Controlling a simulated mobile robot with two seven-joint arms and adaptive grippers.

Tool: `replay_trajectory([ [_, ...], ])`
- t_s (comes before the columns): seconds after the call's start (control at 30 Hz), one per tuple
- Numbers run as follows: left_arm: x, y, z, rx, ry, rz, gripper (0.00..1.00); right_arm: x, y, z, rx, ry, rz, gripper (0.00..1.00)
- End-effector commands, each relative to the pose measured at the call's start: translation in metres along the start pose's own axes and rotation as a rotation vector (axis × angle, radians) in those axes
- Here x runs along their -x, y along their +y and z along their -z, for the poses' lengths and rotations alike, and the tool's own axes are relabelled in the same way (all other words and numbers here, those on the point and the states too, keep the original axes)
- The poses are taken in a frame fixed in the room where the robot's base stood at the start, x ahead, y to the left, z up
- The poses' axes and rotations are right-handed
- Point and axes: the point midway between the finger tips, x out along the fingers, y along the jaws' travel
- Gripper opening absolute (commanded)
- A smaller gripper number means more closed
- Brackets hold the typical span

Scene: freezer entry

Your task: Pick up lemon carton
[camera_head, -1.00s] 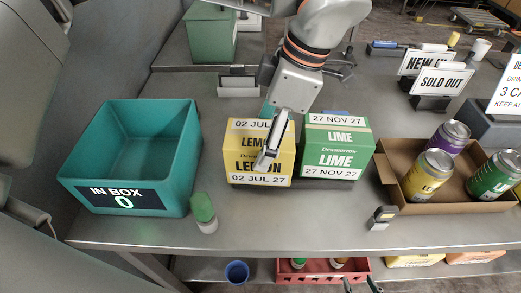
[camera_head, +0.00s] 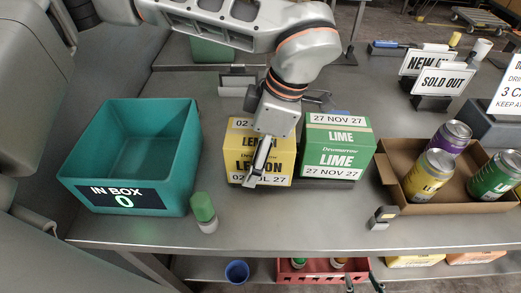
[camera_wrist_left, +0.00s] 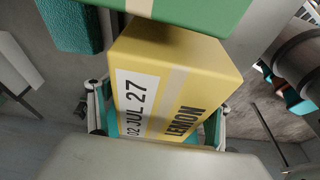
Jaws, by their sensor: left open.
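The yellow lemon carton (camera_head: 284,162) stands upright on the metal table, its dated front partly covered by my left gripper (camera_head: 258,167). My left gripper reaches down from above, open, with a finger in front of the carton's face. In the left wrist view the carton (camera_wrist_left: 175,75) fills the space between the spread fingers (camera_wrist_left: 155,125), which lie on either side of it. I cannot tell whether they touch it. Dark tips at the bottom edge of the head view may be my right gripper (camera_head: 364,286); its jaws are not clear.
The green lime carton (camera_head: 336,150) stands close beside the lemon carton on the right. A teal bin (camera_head: 185,165) marked IN BOX 0 is to the left, with a green-capped bottle (camera_head: 204,213) near it. A cardboard tray (camera_head: 455,206) of cans is at the right.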

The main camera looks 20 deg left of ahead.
Motion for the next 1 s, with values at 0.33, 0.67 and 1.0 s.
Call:
replay_trajectory([
  [0.33, -0.0039, 0.0000, -0.0011, 0.000, 0.001, 0.000, 0.78, 0.0001, -0.0004, -0.0009, 0.000, -0.001, 0.001, 0.40],
  [0.67, -0.0038, -0.0001, -0.0012, 0.000, 0.000, 0.000, 0.50, 0.0003, -0.0007, -0.0014, 0.000, -0.002, 0.001, 0.40],
  [1.0, -0.0030, 0.0002, -0.0012, 0.001, -0.001, -0.001, 0.23, 0.0004, -0.0008, -0.0015, 0.000, -0.003, 0.001, 0.40],
])
